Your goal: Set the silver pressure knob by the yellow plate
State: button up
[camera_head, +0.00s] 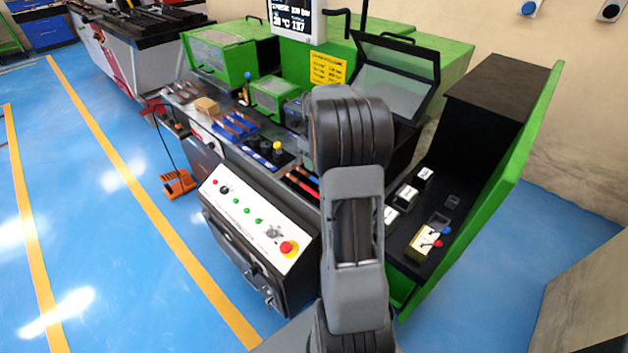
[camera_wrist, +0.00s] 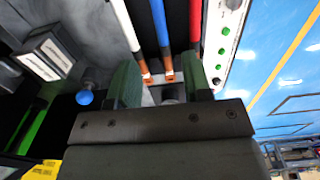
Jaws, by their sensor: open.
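My gripper (camera_wrist: 160,84) is open in the wrist view, its two dark green fingers apart. A small grey round part (camera_wrist: 172,93) shows low between the fingers, mostly covered by the gripper body; I cannot tell whether it is the silver pressure knob. A yellow plate with black writing (camera_wrist: 48,170) shows at the lower left edge of the wrist view. In the head view a yellow plate with writing (camera_head: 328,68) stands upright on the green machine, behind my arm. My arm hides the gripper and the area below and right of that plate.
White, blue and red bars or handles (camera_wrist: 160,22) with orange ends lie beyond the fingers. A blue ball knob (camera_wrist: 84,98) stands left of them. The white control panel (camera_head: 256,225) has green buttons and a red stop button (camera_head: 288,248). Blue floor is free at left.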

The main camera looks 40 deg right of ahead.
aim_at(312, 178)
jog(key=shift+s+f, duration=0.2)
jog(key=shift+f, duration=3.3)
grip_shut()
